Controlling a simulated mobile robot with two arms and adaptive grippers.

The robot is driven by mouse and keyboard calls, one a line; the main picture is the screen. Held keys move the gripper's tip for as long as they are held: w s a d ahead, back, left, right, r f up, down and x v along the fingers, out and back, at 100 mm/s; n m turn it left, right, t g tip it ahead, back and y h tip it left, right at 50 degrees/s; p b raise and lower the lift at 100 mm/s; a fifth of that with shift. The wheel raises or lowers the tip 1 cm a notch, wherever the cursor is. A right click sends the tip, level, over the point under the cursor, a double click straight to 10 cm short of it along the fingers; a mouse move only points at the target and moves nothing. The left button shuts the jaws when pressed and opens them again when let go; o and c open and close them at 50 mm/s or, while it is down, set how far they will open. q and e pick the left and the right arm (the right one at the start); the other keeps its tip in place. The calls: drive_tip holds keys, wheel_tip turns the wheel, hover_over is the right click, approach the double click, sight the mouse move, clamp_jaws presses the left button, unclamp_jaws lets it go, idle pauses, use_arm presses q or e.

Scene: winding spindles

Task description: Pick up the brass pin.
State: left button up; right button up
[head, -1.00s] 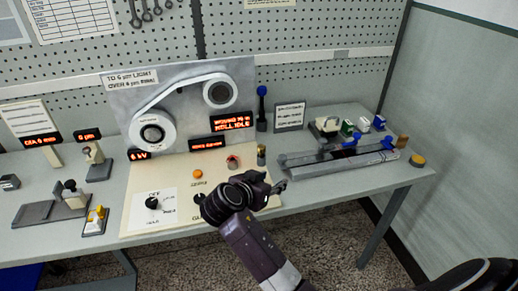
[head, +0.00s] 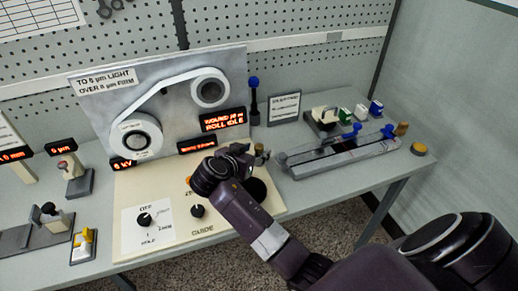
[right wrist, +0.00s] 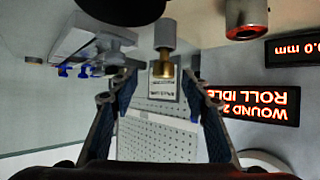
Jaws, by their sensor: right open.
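The brass pin (head: 260,150) stands upright near the back right corner of the cream panel, partly hidden behind my right gripper (head: 246,156) in the head view. In the right wrist view, which is upside down, the brass pin (right wrist: 164,67) shows as a brass end in a grey cylindrical holder (right wrist: 165,33). My right gripper (right wrist: 157,82) is open and empty there, with one finger on each side of the brass end in the picture. I cannot tell how far beyond the fingertips the pin is. My left gripper is not in view.
A silver winding board (head: 175,108) with white rolls stands behind the panel. A red-topped button (right wrist: 247,32) is beside the pin. To the right lies a long grey fixture (head: 340,157) with blue knobs. A blue-topped post (head: 253,98) stands behind the pin.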

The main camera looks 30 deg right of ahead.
sight(258, 147)
drive_tip(key=shift+w+d+f+p, duration=0.15)
drive_tip(key=shift+w+d+p, duration=0.1)
drive_tip(key=shift+w+d, duration=0.3)
drive_tip(key=shift+w+d+f+p, duration=0.15)
drive_tip(key=shift+w+d+p, duration=0.1)
drive_tip(key=shift+w+d, duration=0.25)
drive_tip(key=shift+x, duration=0.85)
drive_tip(key=shift+s+f, duration=0.1)
drive_tip(key=shift+s, duration=0.05)
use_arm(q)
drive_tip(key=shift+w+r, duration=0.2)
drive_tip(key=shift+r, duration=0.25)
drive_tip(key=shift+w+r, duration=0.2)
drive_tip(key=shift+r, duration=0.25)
use_arm(e)
drive_tip(key=shift+a, duration=0.1)
clamp_jaws()
